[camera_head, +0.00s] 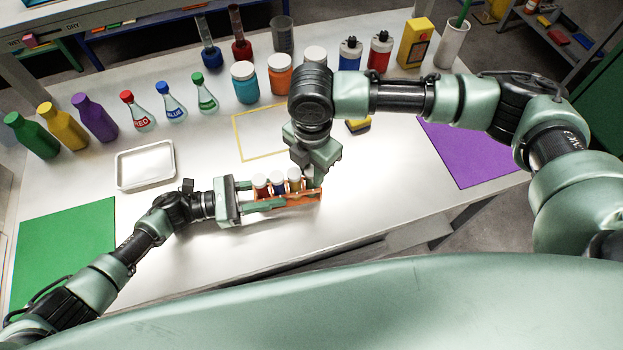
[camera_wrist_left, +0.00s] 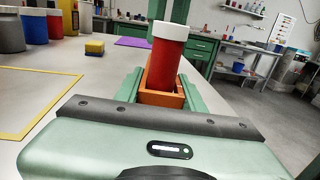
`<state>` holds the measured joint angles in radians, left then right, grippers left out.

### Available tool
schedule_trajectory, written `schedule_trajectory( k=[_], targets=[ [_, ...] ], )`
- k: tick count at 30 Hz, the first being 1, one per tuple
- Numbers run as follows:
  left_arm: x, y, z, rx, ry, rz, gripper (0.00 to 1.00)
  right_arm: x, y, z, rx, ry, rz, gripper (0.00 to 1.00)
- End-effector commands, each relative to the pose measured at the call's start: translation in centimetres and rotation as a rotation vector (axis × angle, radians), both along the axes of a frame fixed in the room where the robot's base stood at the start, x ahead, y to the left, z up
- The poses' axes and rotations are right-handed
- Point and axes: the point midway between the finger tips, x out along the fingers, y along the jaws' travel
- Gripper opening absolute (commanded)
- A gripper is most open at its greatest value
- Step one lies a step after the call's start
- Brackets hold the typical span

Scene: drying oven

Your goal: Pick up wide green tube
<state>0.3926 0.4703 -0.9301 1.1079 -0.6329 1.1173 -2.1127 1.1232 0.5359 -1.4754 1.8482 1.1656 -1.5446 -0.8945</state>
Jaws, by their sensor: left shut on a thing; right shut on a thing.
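An orange rack (camera_head: 300,201) stands in the middle of the table, with white-capped red (camera_head: 261,186), blue (camera_head: 278,186) and yellow (camera_head: 294,181) tubes upright in it. My left gripper (camera_head: 250,194) is shut on the rack's left end. In the left wrist view the rack (camera_wrist_left: 162,98) sits between the left fingers (camera_wrist_left: 158,90), and the red tube (camera_wrist_left: 165,60) hides the tubes behind it. My right gripper (camera_head: 313,172) points down at the rack's right end and is shut. It hides what it holds, which by its place seems to be the wide green tube; I cannot see its colour.
Bottles, flasks and jars line the back of the table. A white tray (camera_head: 120,168) and a green mat (camera_head: 60,240) lie at left, a purple mat (camera_head: 475,150) at right. A yellow outlined square (camera_head: 237,133) is behind the rack. The table's front edge is close.

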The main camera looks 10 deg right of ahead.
Motion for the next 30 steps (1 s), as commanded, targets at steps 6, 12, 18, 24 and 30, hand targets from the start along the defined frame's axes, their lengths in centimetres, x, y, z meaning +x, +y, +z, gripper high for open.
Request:
schedule_trajectory(
  k=[6,12,18,24,30],
  targets=[
    [-0.1,0.0,-0.1,0.002,0.001,-0.001,0.00,0.0,0.0,0.2,0.001,-0.001,0.000,0.00],
    [-0.1,0.0,-0.1,0.002,0.001,0.000,0.00,0.1,0.1,3.0,0.003,-0.004,0.001,0.00],
    [-0.1,0.0,-0.1,0.002,0.001,0.000,0.00,0.1,0.1,8.4,0.002,-0.007,0.002,0.00],
    [-0.1,0.0,-0.1,0.002,0.001,0.000,0.00,0.1,0.0,13.5,0.001,-0.004,0.001,0.00],
    [-0.1,0.0,-0.1,0.002,0.001,0.000,0.00,0.0,0.0,16.8,0.001,-0.002,0.001,0.00]
  ],
)
